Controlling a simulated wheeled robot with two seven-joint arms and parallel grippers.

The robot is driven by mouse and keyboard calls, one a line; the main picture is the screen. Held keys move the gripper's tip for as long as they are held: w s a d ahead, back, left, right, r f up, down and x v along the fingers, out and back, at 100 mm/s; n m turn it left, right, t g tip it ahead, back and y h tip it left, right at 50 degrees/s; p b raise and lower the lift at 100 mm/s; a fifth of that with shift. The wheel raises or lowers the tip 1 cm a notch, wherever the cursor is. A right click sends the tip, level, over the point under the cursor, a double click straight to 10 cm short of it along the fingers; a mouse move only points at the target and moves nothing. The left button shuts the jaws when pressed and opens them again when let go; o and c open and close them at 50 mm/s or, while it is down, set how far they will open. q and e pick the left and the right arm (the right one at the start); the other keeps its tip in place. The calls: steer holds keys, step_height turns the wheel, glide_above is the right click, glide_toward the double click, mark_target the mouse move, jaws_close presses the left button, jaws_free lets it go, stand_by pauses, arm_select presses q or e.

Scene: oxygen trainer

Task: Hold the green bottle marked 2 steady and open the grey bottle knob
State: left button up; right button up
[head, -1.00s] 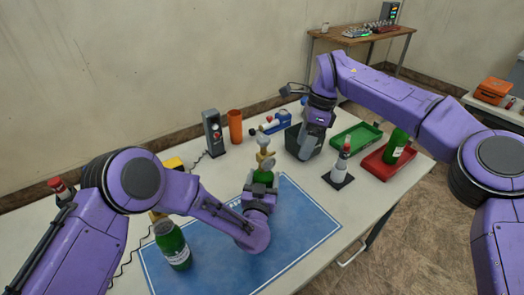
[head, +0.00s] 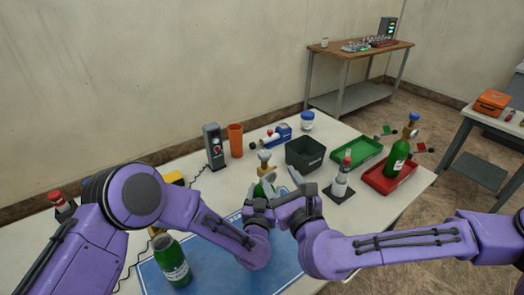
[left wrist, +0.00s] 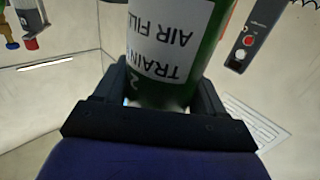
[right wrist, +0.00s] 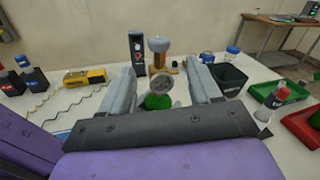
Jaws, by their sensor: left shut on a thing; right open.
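The green bottle marked 2 (head: 262,188) stands mostly hidden behind my grippers. Its label and the 2 show upside down in the left wrist view (left wrist: 170,50). My left gripper (head: 257,203) is shut around it. A brass fitting with a pale grey top (head: 264,156) rises above the bottle. In the right wrist view, a round grey knob (right wrist: 161,84) faces me in front of the green bottle shoulder (right wrist: 157,102). My right gripper (right wrist: 160,78) is open, its fingers on either side of that knob; I cannot tell whether they touch it.
Another green bottle (head: 173,262) stands on the blue mat (head: 218,275) at the left. A third (head: 398,155) stands in the red tray (head: 375,181). A dark bin (head: 305,155), a green tray (head: 358,152) and a red-topped white bottle (head: 341,183) are close beyond my right gripper.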

mark_target(262, 151)
steer(key=w+a, duration=0.1)
steer(key=w, duration=0.2)
steer(key=w+a+m, duration=0.1)
steer(key=w+a, duration=0.1)
steer(key=w, duration=0.2)
steer(key=w+a+m, duration=0.1)
steer(key=w, duration=0.3)
steer(key=shift+w+a+r, duration=0.1)
steer(key=shift+w+a, duration=0.1)
steer(key=shift+a, duration=0.05)
steer(key=c, duration=1)
